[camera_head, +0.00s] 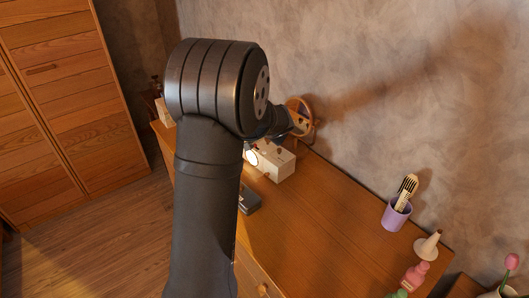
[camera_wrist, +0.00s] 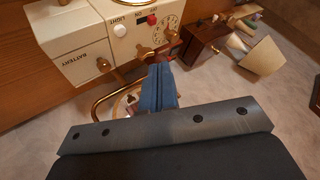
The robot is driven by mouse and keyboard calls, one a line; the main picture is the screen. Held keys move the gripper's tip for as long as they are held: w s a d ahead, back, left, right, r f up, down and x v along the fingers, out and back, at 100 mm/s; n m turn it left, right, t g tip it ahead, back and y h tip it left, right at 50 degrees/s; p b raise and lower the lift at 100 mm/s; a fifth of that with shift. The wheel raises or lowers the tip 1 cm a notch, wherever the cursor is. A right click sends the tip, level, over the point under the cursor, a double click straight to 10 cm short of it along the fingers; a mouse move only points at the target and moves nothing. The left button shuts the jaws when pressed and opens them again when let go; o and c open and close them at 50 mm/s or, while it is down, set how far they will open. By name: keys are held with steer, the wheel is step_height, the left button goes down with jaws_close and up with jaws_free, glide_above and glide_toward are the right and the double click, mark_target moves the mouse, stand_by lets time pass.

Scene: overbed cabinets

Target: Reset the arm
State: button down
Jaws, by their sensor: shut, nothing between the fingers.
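My gripper (camera_wrist: 158,86) shows in the wrist view as two blue fingers pressed together with nothing between them. Their tips are close to the front of a white box (camera_wrist: 85,37) marked BATTERY and LIGHT, with a red button, a white knob and a dial. I cannot tell whether they touch it. In the head view my dark arm rises through the middle and its end reaches behind toward the wall side of the desk. The fingers are not clear there. The white box (camera_head: 275,163) stands on the wooden desk (camera_head: 310,230), partly hidden by my arm.
A round wood-rimmed object (camera_head: 302,108) stands near the wall. A lilac cup (camera_head: 396,214) with a brush, a white cone-shaped item (camera_head: 428,246) and a pink bottle (camera_head: 414,276) stand at the right. A dark flat object (camera_head: 248,201) lies beside my arm. The desk's middle is clear.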

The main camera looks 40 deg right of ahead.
steer(key=shift+f, duration=0.1)
steer(key=shift+f, duration=0.65)
step_height(320, 180, up, 5)
steer(key=shift+r, duration=0.15)
